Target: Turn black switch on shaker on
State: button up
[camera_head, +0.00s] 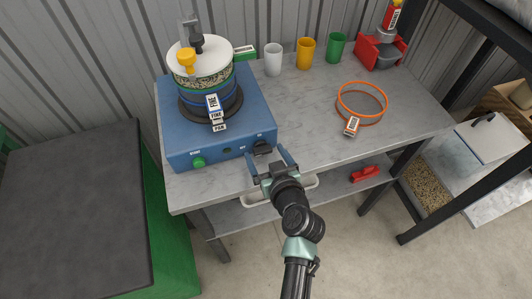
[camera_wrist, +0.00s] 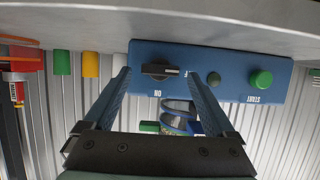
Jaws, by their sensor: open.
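The blue shaker (camera_head: 240,110) stands at the left end of the grey table. Its black switch (camera_head: 262,147) is at the right of the front panel. In the wrist view, which is upside down, the black switch (camera_wrist: 155,70) has its bar lying sideways, pointing right to a partly covered label. The ON label (camera_wrist: 157,93) shows below the switch. My gripper (camera_head: 268,158) is open in front of the panel. In the wrist view, my gripper (camera_wrist: 161,75) has one finger on each side of the switch, with nothing visibly gripped.
A green START button (camera_wrist: 261,79) and a small dark light (camera_wrist: 213,79) share the panel. A sieve stack (camera_head: 205,82) sits on the shaker. White, yellow (camera_head: 305,53) and green cups stand behind. An orange ring sieve (camera_head: 362,102) lies right. A white tray (camera_head: 280,190) is below.

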jog(key=c, duration=1.4)
jog(key=shift+w+f+b, duration=0.1)
jog(key=shift+b, duration=0.25)
jog(key=shift+d+f+m+y+b, duration=0.2)
jog(key=shift+m+y+b, duration=0.5)
jog(key=shift+m+b, duration=0.4)
jog(key=m+y+b, duration=0.1)
jog(key=b, duration=0.1)
jog(key=m+y+b, duration=0.1)
jog(key=m, duration=0.1)
jog(key=shift+w+d+f+b, duration=0.1)
jog(key=shift+w+d+b, duration=0.05)
jog(key=shift+d+b, duration=0.2)
jog(key=m+y+b, duration=0.2)
jog(key=m+b, duration=0.1)
jog(key=shift+d+f, duration=0.1)
jog(key=shift+f, duration=0.15)
jog(key=shift+d+f+m+t+y+b, duration=0.15)
jog(key=shift+m+y+b, duration=0.35)
jog(key=shift+m, duration=0.45)
jog(key=shift+a+r+m+t+y+b, duration=0.15)
jog(key=shift+m+y+b, duration=0.15)
jog(key=shift+m+b, duration=0.55)
jog(key=shift+d+f+m, duration=0.1)
jog(key=shift+m, duration=0.2)
